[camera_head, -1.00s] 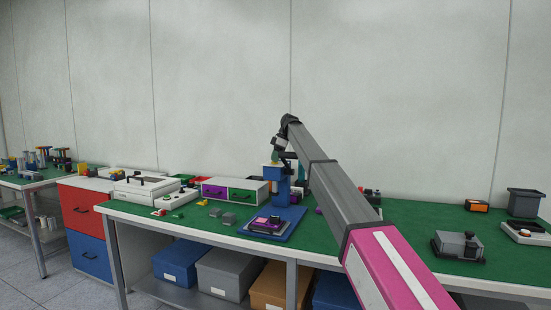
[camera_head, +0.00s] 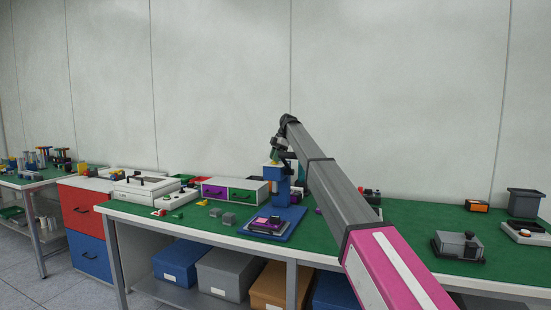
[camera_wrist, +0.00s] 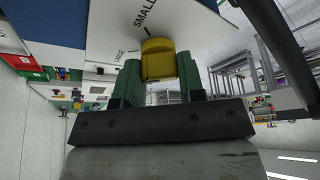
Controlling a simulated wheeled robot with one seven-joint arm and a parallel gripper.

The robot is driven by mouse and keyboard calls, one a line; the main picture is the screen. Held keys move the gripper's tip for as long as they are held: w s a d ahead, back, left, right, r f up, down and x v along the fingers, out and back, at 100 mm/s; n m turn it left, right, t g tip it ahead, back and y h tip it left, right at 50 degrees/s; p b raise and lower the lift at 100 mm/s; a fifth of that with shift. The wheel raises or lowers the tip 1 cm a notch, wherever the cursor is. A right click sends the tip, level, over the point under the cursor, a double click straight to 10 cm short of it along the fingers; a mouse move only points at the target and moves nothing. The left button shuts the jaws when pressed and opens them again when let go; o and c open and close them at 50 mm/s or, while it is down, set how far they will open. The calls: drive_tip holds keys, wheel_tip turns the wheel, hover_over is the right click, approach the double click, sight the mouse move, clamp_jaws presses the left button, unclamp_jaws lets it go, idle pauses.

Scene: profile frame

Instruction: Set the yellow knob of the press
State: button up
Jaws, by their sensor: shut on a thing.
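The blue press (camera_head: 280,188) stands on a blue base plate on the green bench top. My gripper (camera_head: 277,160) is at the top of the press, with my arm reaching in from the right. In the wrist view the yellow knob (camera_wrist: 158,52) sits between the two green fingers of my gripper (camera_wrist: 158,74), which are shut on it. A white dial plate (camera_wrist: 112,32) behind the knob carries the words SMALL and LARGE with tick marks. SMALL is nearest the knob's far end. The knob's lower part is hidden by the fingers.
A drawer box with purple and green fronts (camera_head: 232,180) stands left of the press. Small grey blocks (camera_head: 228,217) lie in front of it. A grey fixture (camera_head: 457,246) and a dark bin (camera_head: 525,202) are at the right. Green bench top between is partly clear.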

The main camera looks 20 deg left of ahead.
drive_tip(key=o, duration=0.9)
drive_tip(key=shift+o, duration=0.2)
drive_tip(key=shift+r, duration=0.1)
drive_tip(key=v, duration=1)
drive_tip(key=shift+d+r, duration=0.15)
drive_tip(key=shift+r, duration=0.1)
drive_tip(key=shift+w, duration=0.1)
